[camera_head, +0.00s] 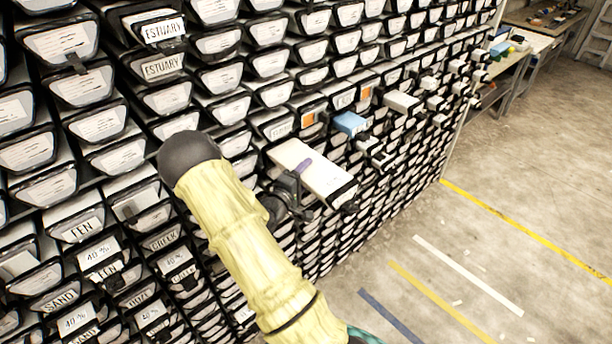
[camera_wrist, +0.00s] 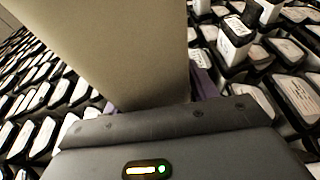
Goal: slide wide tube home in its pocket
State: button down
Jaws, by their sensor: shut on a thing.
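The wide tube (camera_head: 325,172) is a long cream box-like piece with a dark end cap, jutting out of the rack in the head view. My gripper (camera_head: 294,180) is shut on it, with a purple pad showing against its upper face. In the wrist view the tube (camera_wrist: 115,45) fills the upper left as a plain beige surface. My gripper's dark body spans the bottom there, with purple finger parts (camera_wrist: 202,85) beside the tube. The pocket mouth is hidden, so I cannot tell how deep the tube sits.
A wall rack of white-fronted, black-rimmed tubes (camera_head: 85,86) fills the left and middle. A blue tube (camera_head: 349,123) and a white one (camera_head: 401,102) jut out to the right of mine. Benches (camera_head: 503,62) stand at the far right. The concrete floor (camera_head: 530,170) is open.

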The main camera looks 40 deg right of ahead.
aim_at(284, 158)
jog(key=shift+w+a+r, duration=0.1)
jog(key=shift+w+a, duration=0.05)
jog(key=shift+w, duration=1.5)
jog(key=shift+w+a+r, duration=0.1)
jog(key=shift+w, duration=1.5)
dwell(0.7)
jog(key=shift+w, duration=0.15)
jog(key=shift+f, duration=0.1)
jog(key=shift+d, duration=0.1)
jog(key=shift+w, duration=0.2)
jog(key=shift+w, duration=0.25)
jog(key=shift+w+a, duration=0.2)
jog(key=shift+w, duration=0.8)
